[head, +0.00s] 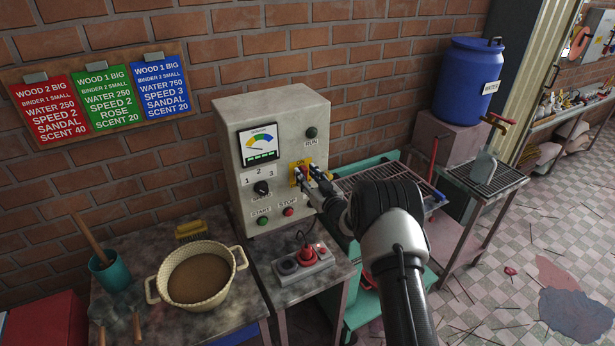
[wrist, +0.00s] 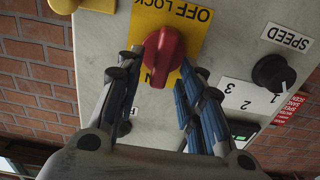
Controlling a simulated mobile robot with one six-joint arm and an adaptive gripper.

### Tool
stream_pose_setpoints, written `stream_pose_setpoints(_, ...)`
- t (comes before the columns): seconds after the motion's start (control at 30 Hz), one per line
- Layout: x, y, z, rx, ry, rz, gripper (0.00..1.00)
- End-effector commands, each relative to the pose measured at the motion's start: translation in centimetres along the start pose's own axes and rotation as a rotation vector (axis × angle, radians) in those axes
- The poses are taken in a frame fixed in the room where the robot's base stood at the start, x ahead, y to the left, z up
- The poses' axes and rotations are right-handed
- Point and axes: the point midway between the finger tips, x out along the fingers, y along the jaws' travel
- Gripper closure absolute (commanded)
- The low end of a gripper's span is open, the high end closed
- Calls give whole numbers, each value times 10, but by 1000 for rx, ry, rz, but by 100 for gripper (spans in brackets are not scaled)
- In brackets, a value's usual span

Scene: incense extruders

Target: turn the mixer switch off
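The mixer switch is a red rotary knob (wrist: 163,57) on a yellow plate (wrist: 190,18), marked OFF LOCK and ON. It is on the front of the grey control box (head: 235,190). In the wrist view the picture is upside down. The knob's grip lies along the line between the two labels, and the ON label is partly covered by the knob. My gripper (wrist: 162,68) has its two blue-padded fingers apart, one on each side of the knob. I cannot tell whether they touch it. In the head view my gripper (head: 308,178) reaches the plate and mostly hides the knob.
Near the switch are the black speed knob (head: 261,188), green start button (head: 262,221), red stop button (head: 288,211) and dark run light (head: 312,132). A power strip (head: 303,263) and a basin of brown material (head: 200,275) stand below. A blue barrel (head: 465,80) is at right.

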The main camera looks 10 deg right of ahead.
Motion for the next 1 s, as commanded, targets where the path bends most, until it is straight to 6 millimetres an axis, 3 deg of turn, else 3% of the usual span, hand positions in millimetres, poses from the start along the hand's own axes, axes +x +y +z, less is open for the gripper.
stream_pose_setpoints(0.53, 0, 0, 0, 0, 0, 0, 100)
stream_pose_setpoints(1.0, 0, -1, 2, -54, 1, 0, 100)
